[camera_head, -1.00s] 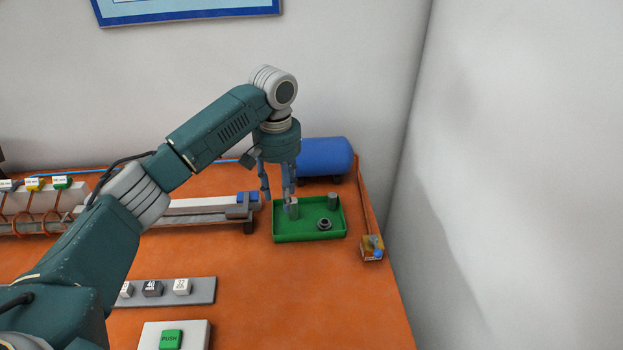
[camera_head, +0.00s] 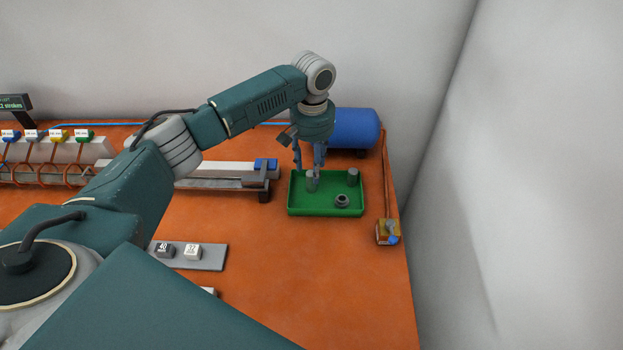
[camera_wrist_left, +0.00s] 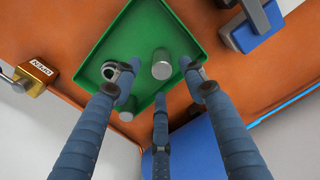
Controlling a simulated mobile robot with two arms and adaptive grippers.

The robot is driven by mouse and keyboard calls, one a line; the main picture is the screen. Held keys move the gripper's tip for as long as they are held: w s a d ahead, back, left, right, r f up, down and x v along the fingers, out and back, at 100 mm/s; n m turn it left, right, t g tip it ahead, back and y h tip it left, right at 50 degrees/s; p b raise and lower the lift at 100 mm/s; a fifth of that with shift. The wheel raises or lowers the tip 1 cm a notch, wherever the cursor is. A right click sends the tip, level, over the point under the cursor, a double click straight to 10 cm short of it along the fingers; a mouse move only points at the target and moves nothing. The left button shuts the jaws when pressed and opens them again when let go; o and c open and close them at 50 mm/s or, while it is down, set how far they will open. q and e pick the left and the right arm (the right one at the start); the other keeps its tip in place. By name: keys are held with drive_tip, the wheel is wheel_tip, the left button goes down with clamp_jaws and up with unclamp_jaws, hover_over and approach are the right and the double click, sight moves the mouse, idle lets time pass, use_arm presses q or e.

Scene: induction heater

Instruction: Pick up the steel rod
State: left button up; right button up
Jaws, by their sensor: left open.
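A green tray (camera_head: 325,211) stands on the orange table. In it are two upright grey steel cylinders, a left one (camera_head: 312,180) and a right one (camera_head: 353,176), and a dark ring (camera_head: 342,201). My left gripper (camera_head: 308,168) points down over the tray's left part, its fingers apart and empty around or just above the left cylinder. In the left wrist view, the gripper's three fingers (camera_wrist_left: 156,88) are spread. The left cylinder (camera_wrist_left: 161,64) shows between the fingertips, apart from them. The ring (camera_wrist_left: 113,71) and the right cylinder (camera_wrist_left: 126,116) are partly covered by a finger.
A blue tank (camera_head: 355,128) stands behind the tray. A grey rail with a blue block (camera_head: 265,164) is left of it. The table front of the tray is clear.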

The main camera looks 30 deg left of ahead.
sight(311, 173)
use_arm(q)
drive_tip(key=shift+s+a+f, duration=0.1)
drive_tip(key=shift+a+f, duration=0.05)
drive_tip(key=shift+f, duration=1.5)
drive_tip(key=shift+c, duration=0.3)
clamp_jaws()
drive_tip(key=shift+r, duration=0.1)
